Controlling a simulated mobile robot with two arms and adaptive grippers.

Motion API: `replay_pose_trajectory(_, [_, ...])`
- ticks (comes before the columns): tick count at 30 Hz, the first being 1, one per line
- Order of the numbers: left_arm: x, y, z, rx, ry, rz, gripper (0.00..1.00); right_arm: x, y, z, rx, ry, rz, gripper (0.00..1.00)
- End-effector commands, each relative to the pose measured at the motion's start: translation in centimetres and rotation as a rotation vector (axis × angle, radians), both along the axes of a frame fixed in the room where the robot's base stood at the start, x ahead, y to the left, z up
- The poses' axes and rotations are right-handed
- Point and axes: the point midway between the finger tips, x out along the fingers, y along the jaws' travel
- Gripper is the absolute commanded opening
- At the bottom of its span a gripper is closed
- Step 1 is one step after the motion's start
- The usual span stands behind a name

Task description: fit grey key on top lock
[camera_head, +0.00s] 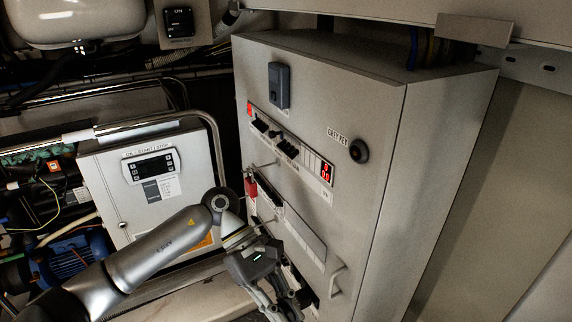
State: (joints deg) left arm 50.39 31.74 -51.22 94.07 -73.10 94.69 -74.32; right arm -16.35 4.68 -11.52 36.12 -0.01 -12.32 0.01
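A round black lock (358,151) sits on the right part of the tall grey cabinet's front, beside a label that reads GREY KEY (337,134). I cannot make out a grey key in this view. My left gripper (285,309) is low in front of the cabinet's lower front, below and left of the lock and well apart from it. Its fingers point down towards the bottom edge of the picture; whether they are open or hold anything is unclear. My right gripper is not in view.
The grey cabinet (330,88) has a red padlock (251,187), thin rods sticking out and a handle (337,280) near my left gripper. A smaller control box (150,205) and metal pipes stand at the left. The space before the upper cabinet front looks clear.

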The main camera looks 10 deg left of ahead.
Motion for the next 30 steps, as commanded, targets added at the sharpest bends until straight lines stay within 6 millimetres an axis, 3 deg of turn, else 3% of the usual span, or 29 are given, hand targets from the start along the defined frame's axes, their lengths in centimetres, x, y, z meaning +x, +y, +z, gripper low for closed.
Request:
replay_pose_trajectory(9, [1.7,-4.6,6.2,-0.345,0.151,0.587,0.0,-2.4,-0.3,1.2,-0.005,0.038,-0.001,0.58])
replay_pose_trajectory(16, [3.0,-5.8,12.6,-0.655,0.145,0.927,0.0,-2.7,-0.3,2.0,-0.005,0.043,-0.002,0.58])
replay_pose_trajectory(20, [3.6,-5.2,17.2,-0.843,0.109,1.072,0.0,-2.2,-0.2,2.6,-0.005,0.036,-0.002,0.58])
replay_pose_trajectory(25, [3.8,-3.0,23.1,-1.044,0.055,1.168,0.0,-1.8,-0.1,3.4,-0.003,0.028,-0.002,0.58])
replay_pose_trajectory(30, [3.5,-0.7,26.5,-1.141,0.034,1.185,0.0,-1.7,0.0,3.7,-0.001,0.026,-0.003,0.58])
